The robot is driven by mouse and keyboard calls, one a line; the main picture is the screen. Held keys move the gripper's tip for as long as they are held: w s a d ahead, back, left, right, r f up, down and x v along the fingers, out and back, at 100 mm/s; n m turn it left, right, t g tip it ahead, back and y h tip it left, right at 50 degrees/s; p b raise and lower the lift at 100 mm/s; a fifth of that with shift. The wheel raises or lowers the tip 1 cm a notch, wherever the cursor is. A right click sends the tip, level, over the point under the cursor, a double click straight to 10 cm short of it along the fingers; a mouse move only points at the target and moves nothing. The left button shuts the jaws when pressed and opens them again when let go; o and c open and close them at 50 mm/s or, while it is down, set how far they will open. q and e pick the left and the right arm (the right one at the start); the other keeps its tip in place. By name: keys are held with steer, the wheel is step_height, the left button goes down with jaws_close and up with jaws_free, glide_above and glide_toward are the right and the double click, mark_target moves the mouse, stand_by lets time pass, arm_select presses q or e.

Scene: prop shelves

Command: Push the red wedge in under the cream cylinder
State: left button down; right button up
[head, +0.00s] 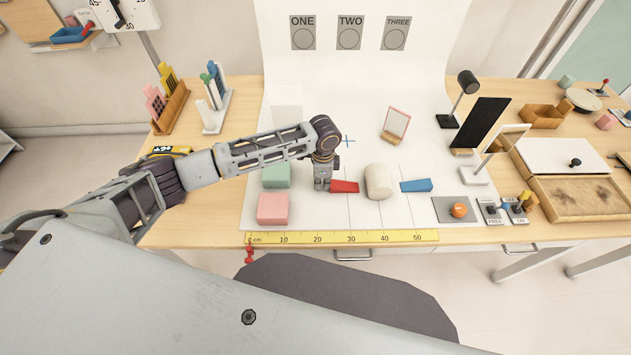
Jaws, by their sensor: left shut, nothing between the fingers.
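The red wedge (345,187) lies on the white mat, its thin side toward the cream cylinder. The cream cylinder (379,181) lies just right of the wedge; whether they touch is hard to tell. A blue wedge (416,185) lies on the cylinder's right side. My left gripper (322,186) is shut and empty, pointing down at the left end of the red wedge, close to or against it. My right gripper is not in view.
A green block (276,175) and a pink block (273,208) lie left of my gripper. A yellow ruler (340,237) runs along the front edge. A small framed panel (396,124) stands behind the cylinder. A grey plate with an orange button (459,210) is at right.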

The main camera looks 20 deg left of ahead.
mark_target(333, 184)
arm_select(q)
steer(key=shift+w+d+p, duration=0.25)
steer(key=shift+d, duration=0.65)
steer(key=shift+w+d+p, duration=0.2)
steer(key=shift+w+d, duration=0.05)
steer(key=shift+d, duration=0.65)
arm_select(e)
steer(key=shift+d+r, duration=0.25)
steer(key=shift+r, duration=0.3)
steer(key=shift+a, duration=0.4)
arm_select(q)
steer(key=shift+a, duration=0.15)
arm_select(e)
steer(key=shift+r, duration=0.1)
